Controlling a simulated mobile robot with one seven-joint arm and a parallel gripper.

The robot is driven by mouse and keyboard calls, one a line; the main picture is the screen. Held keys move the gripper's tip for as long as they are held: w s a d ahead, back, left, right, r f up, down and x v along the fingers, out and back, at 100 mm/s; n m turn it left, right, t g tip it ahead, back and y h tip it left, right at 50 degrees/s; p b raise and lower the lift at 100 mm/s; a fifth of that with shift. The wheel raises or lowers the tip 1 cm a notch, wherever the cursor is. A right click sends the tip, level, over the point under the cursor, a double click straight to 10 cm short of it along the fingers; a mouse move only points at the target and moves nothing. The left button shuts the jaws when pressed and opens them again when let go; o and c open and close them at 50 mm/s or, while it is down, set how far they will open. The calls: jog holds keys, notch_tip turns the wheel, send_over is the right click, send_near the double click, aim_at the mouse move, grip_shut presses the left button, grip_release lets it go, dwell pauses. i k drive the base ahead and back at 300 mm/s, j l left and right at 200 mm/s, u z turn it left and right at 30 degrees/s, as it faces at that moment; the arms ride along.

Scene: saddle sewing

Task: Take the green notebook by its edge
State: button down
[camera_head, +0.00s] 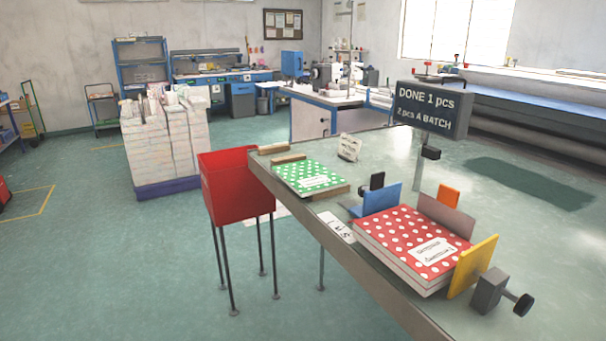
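The green notebook (311,176) has white dots and a white label. It lies flat near the far left end of the long table, on a thin brown board (335,191) whose edge shows along its near side. A wooden strip (287,159) lies along its far side. My gripper is not in view.
Red dotted notebooks (405,239) lie stacked between blue (376,199), grey (446,214) and yellow (472,265) plates. A red bin (237,188) on legs stands against the table's left end. A sign (433,110) reads "DONE 1 pcs". The table (395,157) behind the green notebook is mostly clear.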

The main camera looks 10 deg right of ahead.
aim_at(306, 177)
jog(key=i+j+z, duration=0.2)
jog(key=i+z, duration=0.15)
jog(key=i+j+z, duration=0.7)
jog(key=i+j, duration=0.1)
